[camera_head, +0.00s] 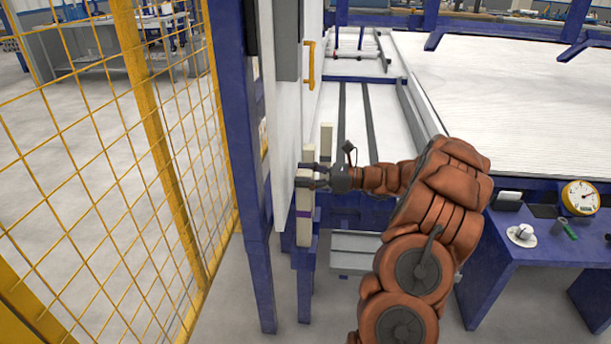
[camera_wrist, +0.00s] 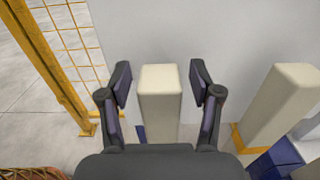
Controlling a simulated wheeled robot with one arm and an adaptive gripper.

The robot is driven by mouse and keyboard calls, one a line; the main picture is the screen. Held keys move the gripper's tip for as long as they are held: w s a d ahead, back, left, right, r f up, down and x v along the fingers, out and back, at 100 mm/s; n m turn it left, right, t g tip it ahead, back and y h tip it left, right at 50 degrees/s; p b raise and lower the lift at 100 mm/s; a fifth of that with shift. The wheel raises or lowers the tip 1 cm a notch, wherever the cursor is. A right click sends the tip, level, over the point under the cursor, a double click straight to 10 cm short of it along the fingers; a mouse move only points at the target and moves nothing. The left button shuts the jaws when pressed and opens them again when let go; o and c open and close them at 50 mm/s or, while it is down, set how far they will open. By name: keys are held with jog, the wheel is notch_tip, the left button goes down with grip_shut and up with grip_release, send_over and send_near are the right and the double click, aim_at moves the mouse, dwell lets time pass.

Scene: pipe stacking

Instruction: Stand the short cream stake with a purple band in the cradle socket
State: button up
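The cream stake with a purple band (camera_head: 304,227) stands upright at the top of a blue post (camera_head: 304,286), beside the white panel. Its purple band shows below my gripper (camera_head: 312,175) in the head view. In the wrist view the stake's cream top (camera_wrist: 160,98) is between the two dark fingers of my gripper (camera_wrist: 160,76), with a gap on each side. The fingers are apart, around the stake's upper part without visibly pressing on it. I cannot tell how the stake's foot sits in the socket.
A second cream stake (camera_head: 326,140) stands farther back; in the wrist view it is at right (camera_wrist: 282,108), with yellow at its foot. A white panel (camera_wrist: 230,35) rises close by. A yellow mesh fence (camera_head: 120,150) is at left. A blue table (camera_head: 530,240) with a dial gauge (camera_head: 580,198) is at right.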

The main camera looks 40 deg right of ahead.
grip_shut()
dwell(0.3)
jog(key=shift+r, duration=0.15)
jog(key=shift+r+p, duration=3.95)
jog(key=shift+r, duration=0.35)
